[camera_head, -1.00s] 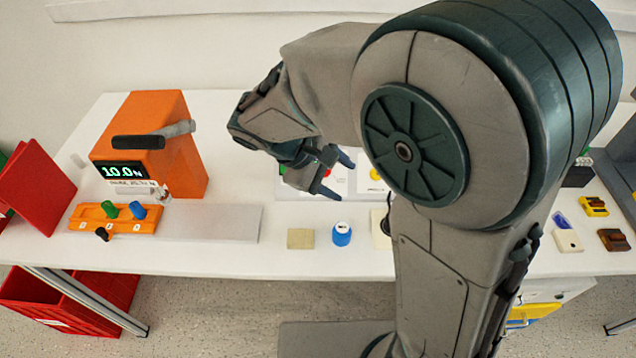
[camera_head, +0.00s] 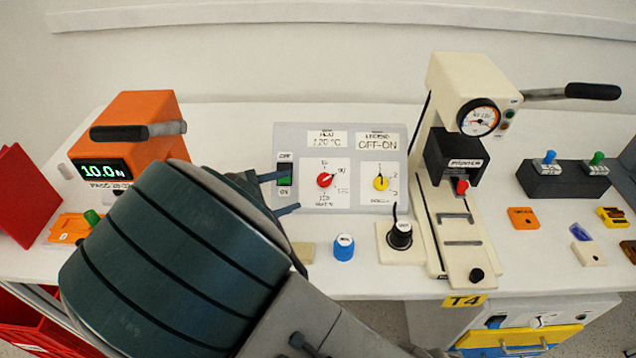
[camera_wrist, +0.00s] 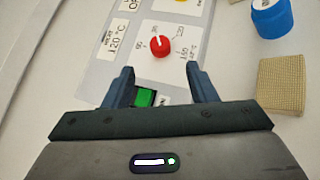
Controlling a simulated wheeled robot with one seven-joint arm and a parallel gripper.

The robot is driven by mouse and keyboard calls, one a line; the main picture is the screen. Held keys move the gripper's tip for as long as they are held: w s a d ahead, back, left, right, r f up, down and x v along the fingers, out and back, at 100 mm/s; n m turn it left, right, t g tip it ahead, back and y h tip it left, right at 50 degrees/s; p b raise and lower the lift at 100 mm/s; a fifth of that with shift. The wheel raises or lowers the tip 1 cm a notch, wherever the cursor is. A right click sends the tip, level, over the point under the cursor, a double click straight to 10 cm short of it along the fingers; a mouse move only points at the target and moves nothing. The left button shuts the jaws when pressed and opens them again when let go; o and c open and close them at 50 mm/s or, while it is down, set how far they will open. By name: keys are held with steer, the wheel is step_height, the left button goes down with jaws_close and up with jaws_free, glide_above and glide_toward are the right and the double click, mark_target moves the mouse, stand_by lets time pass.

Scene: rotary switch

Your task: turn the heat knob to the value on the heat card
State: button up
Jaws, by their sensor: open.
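The red heat knob (camera_head: 326,181) sits on a white dial plate on the grey panel. Its white mark points up and right, seemingly near 90; the small print is hard to read. The heat card (camera_head: 327,139) above it reads 120 °C. My gripper (camera_head: 290,192) is open and empty at the panel's left side, left of the knob. In the wrist view the knob (camera_wrist: 161,46) lies beyond and between the open fingertips (camera_wrist: 160,85), apart from them. The heat card (camera_wrist: 115,45) shows there too.
A green OFF/ON switch (camera_head: 285,174) is by my fingers. A yellow knob (camera_head: 381,183) is right of the heat knob. A blue-capped jar (camera_head: 343,247) and a black knob (camera_head: 400,235) stand in front. A cream press (camera_head: 450,190) stands at right, an orange device (camera_head: 130,130) at left.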

mark_target(323, 180)
steer(key=x, duration=0.9)
steer(key=shift+d+b, duration=0.1)
steer(key=shift+b, duration=0.25)
steer(key=c, duration=1)
